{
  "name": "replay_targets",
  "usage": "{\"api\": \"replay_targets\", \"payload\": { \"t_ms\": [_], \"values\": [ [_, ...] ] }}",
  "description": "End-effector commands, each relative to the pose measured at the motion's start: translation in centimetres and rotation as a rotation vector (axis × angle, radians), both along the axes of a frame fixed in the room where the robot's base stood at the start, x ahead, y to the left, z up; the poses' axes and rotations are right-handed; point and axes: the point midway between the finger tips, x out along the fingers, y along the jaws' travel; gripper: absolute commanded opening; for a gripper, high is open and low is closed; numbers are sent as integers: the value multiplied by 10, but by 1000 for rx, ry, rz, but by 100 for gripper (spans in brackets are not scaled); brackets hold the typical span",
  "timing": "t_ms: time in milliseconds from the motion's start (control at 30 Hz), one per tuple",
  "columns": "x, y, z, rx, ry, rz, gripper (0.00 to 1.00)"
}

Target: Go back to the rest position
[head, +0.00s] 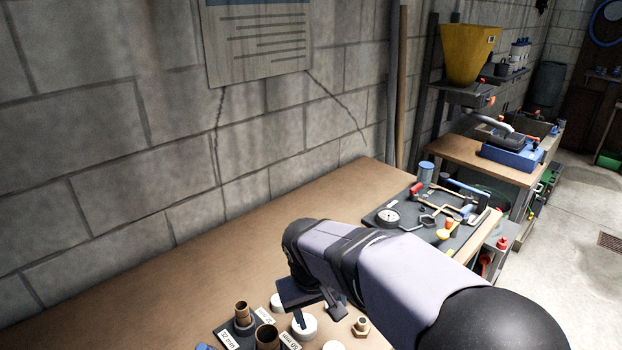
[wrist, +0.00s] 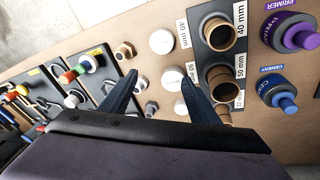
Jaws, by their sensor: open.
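My gripper (head: 318,308) is low over the wooden bench, at the lower middle of the head view. Its two dark fingers are spread wide in the wrist view (wrist: 157,76), and nothing is held between them. A white cap (wrist: 173,78) shows in the gap beside the right finger, and another white cap (wrist: 161,41) lies beyond the fingertips. Part of the bench is hidden behind my arm.
A dark rack (head: 222,326) holds brown pipe pieces, marked 40 mm and 50 mm in the wrist view. Purple primer (wrist: 290,32) and blue cement (wrist: 278,90) containers stand beyond it. A tool board (head: 385,238) lies behind my arm. The bench along the wall (head: 190,275) is clear.

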Motion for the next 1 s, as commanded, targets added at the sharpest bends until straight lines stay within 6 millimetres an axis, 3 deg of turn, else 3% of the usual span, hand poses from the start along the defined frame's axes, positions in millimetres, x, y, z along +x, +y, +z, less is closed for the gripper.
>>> {"api": "replay_targets", "payload": {
  "t_ms": [33, 100, 200, 267, 400, 600, 1000],
  "values": [
    [1, -35, -2, -2, 4, -83, 56],
    [-7, -77, -9, 0, 15, -183, 56],
    [-39, -126, -24, 17, 57, -296, 56],
    [-64, -139, -34, 38, 90, -325, 56],
    [-114, -146, -54, 87, 156, -339, 56],
    [-155, -143, -69, 130, 205, -333, 56],
    [-163, -142, -72, 140, 215, -331, 56]
  ]
}}
